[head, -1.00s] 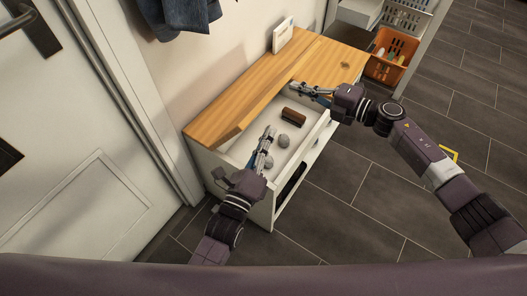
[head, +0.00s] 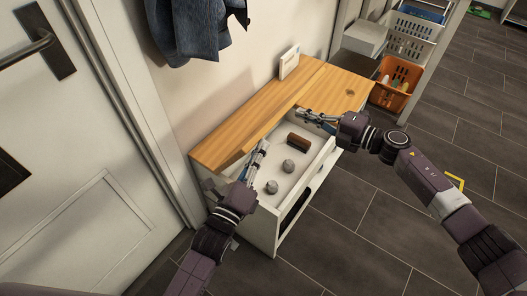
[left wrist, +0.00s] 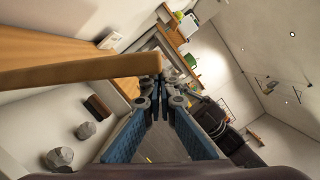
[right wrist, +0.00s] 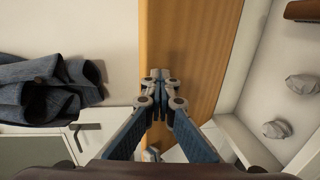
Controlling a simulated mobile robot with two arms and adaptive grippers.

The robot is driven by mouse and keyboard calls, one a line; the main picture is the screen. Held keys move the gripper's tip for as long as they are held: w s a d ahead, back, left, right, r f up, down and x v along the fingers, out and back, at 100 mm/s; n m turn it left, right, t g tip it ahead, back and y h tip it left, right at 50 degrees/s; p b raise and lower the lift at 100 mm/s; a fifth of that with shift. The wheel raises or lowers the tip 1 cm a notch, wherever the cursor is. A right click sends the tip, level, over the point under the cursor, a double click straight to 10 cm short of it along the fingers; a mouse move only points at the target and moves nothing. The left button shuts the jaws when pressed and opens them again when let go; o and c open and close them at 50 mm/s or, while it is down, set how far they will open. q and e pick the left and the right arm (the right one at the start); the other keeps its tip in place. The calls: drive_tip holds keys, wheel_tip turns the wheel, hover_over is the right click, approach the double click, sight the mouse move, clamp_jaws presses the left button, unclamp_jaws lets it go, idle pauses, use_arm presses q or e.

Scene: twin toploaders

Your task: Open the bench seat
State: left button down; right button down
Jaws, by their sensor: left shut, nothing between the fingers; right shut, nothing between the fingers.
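The bench is a white box (head: 262,232) with a wooden top. Its left wooden seat lid (head: 245,122) is raised and tilted back towards the wall. The open compartment below shows a brown brush-like block (head: 298,141) and two grey lumps (head: 288,166). My left gripper (head: 263,146) is shut and empty at the lid's front edge, above the compartment. In the left wrist view the lid edge (left wrist: 75,72) runs up to its fingertips; I cannot tell whether they touch. My right gripper (head: 301,113) is shut and empty, over the wooden top near the compartment's far right end.
A white framed card (head: 289,62) stands at the back of the bench. A denim jacket (head: 190,35) hangs on the wall above. A rack with an orange basket (head: 393,88) stands beyond the right end. A white door (head: 60,190) is at left. Tiled floor (head: 390,215) in front is clear.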

drive_tip(key=c, duration=1.9)
unclamp_jaws()
